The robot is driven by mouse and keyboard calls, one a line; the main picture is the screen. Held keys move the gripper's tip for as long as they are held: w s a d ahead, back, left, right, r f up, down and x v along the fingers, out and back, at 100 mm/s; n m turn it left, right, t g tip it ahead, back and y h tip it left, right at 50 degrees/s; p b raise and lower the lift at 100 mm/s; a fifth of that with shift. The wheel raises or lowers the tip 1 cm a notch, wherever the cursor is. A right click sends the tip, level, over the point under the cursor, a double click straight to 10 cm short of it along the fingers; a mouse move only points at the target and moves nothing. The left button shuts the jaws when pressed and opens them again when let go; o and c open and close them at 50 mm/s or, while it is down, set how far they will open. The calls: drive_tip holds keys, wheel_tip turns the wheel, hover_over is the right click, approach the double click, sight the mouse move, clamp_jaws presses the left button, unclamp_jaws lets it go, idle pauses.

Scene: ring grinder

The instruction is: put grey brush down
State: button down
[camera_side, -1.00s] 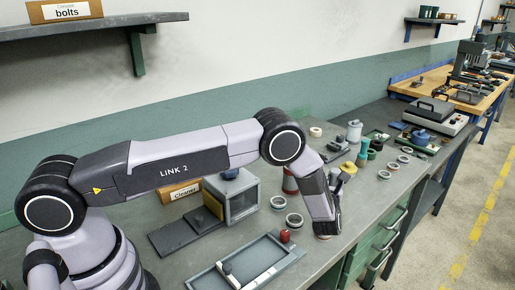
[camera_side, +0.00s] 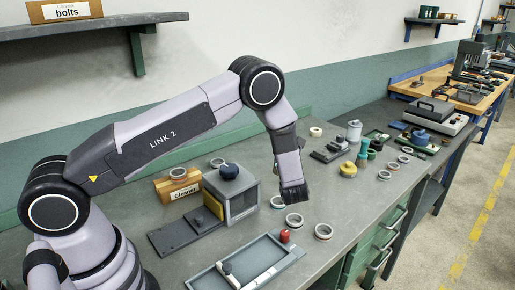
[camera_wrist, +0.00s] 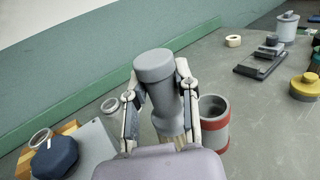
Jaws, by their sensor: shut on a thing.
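The grey brush (camera_wrist: 154,68) is a thick cylinder with a wide round end and pale bristles at its lower end in the wrist view. My gripper (camera_wrist: 160,98) is shut on it, one finger on each side. A grey cup with red bands (camera_wrist: 213,124) stands open on the bench, just right of the brush and apart from it in the picture. The height of the brush over the bench is unclear.
A grey box with a dark blue knob (camera_side: 229,171) and a cardboard Cleaner box (camera_side: 178,187) stand left of my wrist. Several rings (camera_side: 294,221) lie nearby. A grey tray (camera_side: 240,268) is in front. A yellow-topped item (camera_wrist: 305,86) stands to the right.

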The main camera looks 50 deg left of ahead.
drive_tip(key=a+f+n+g+y, duration=0.25)
drive_tip(key=a+n+g, duration=0.35)
drive_tip(key=a, duration=0.8)
drive_tip(key=shift+m+g, duration=0.5)
drive_tip(key=shift+g, duration=0.2)
drive_tip(key=shift+a+f, duration=0.15)
drive_tip(key=shift+f, duration=4.4)
drive_tip(key=shift+f, duration=0.1)
drive_tip(key=c, duration=0.8)
unclamp_jaws()
drive_tip(key=shift+c, duration=0.2)
drive_tip(key=shift+d, duration=0.25)
drive_tip(key=d, duration=0.3)
drive_tip(key=s+d, duration=0.1)
drive_tip(key=d, duration=0.3)
drive_tip(key=s+d, duration=0.1)
drive_tip(key=d, duration=0.3)
drive_tip(key=shift+s+d, duration=0.15)
drive_tip(key=shift+s, duration=0.05)
